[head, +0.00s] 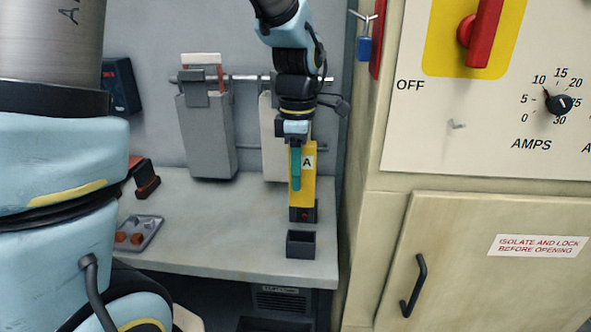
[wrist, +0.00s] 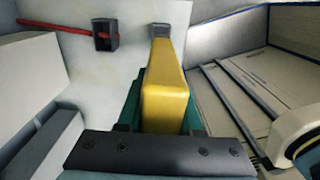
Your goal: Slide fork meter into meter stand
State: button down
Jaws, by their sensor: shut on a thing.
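The fork meter (head: 309,190) is a yellow upright body with a white "A" label and a dark lower end bearing a red spot. My gripper (head: 297,168), with teal fingers, is shut on its upper part. In the wrist view the yellow meter (wrist: 166,95) runs away from my gripper to a grey far end. A small dark open-topped box, which looks like the meter stand (head: 302,244), sits near the bench's front edge. In the head view the meter's lower end shows just above and behind this box, apart from it. I cannot tell whether it touches the bench.
The cream cabinet (head: 395,215) stands close on the right. Grey holders (head: 207,130) hang on a rail behind. A grey tray (head: 139,233) with orange pieces lies left on the bench (head: 225,225). Bench between tray and dark box is clear. A red rod (wrist: 62,28) meets a black block.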

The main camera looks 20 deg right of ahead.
dwell(0.3)
notch_tip(320, 180, down, 10)
jog(key=b, duration=0.5)
jog(key=shift+b, duration=0.35)
dwell(0.4)
jog(key=shift+r, duration=0.1)
jog(key=shift+c, duration=2.4)
grip_release()
jog(key=shift+r, duration=0.1)
